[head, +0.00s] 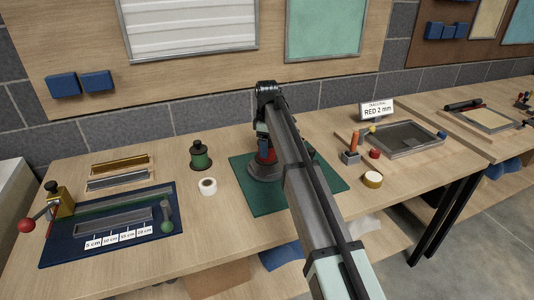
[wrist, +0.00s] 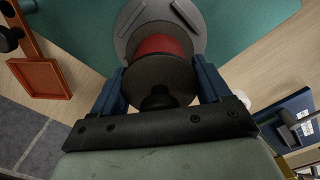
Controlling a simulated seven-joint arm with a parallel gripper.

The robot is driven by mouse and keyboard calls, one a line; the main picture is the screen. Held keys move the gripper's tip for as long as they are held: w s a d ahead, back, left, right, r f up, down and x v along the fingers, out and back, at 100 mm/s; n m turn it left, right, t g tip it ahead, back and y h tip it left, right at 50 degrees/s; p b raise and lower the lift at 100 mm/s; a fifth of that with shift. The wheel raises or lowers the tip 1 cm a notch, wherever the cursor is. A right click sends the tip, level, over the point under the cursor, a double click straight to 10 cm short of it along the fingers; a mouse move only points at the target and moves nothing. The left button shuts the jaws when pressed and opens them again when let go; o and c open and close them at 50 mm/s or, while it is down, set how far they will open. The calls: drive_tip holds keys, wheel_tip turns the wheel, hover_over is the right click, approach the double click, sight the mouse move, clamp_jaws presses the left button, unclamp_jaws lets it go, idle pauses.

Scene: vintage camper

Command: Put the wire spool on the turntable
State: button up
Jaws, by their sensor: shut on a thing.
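A red wire spool (wrist: 160,45) with a dark flange and black knob is between the blue fingers of my gripper (wrist: 161,82), which is shut on it. The grey round turntable (wrist: 125,22) lies directly beneath the spool in the wrist view. In the head view the red spool (head: 266,156) is upright at the turntable (head: 264,174), partly hidden by my arm. I cannot tell whether it touches the turntable or hangs just above it. The turntable stands on a green mat (head: 265,203).
A green spool (head: 200,155) and a white roll (head: 207,186) stand left of the mat. A blue mat (head: 70,250) with a measuring jig lies farther left.

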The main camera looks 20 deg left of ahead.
drive_tip(key=shift+f, duration=1.7)
drive_tip(key=o, duration=1.2)
drive_tip(key=shift+f, duration=0.1)
drive_tip(key=shift+o, duration=0.2)
wheel_tip(320, 180, up, 12)
drive_tip(key=shift+r, duration=0.15)
